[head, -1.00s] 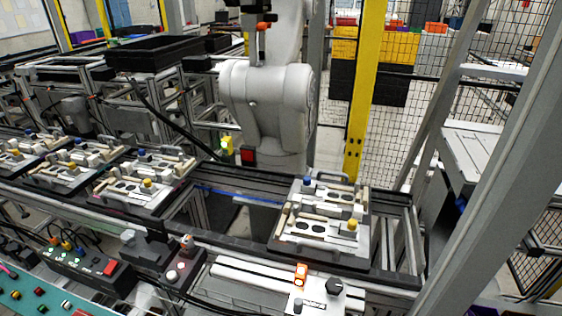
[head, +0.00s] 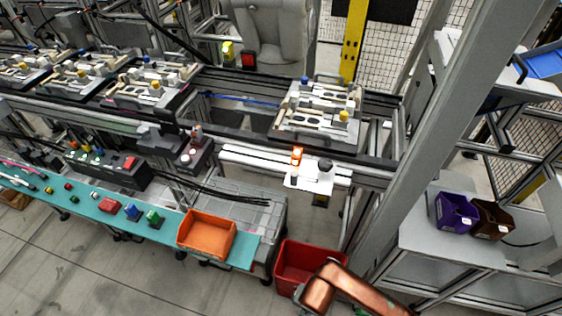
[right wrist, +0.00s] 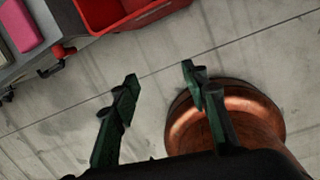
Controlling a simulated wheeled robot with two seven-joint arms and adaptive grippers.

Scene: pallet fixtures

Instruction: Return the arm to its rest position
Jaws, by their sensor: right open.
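My right gripper (right wrist: 159,76) shows in the right wrist view. Its two dark green fingers are spread apart with nothing between them, above the grey concrete floor (right wrist: 60,125). My copper-coloured arm (head: 345,290) shows at the bottom of the head view, beside the red bin (head: 308,262), and it hides part of that bin. The same red bin (right wrist: 118,12) is at the top of the right wrist view, apart from the fingers. My left gripper is in neither view.
An orange tray (head: 206,235) sits on the teal bench (head: 100,212). Pallet fixtures (head: 318,110) stand on the conveyor behind. At right, purple (head: 456,211) and brown (head: 492,220) bins sit on a grey table (head: 430,235) beyond a metal post. Floor at lower left is clear.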

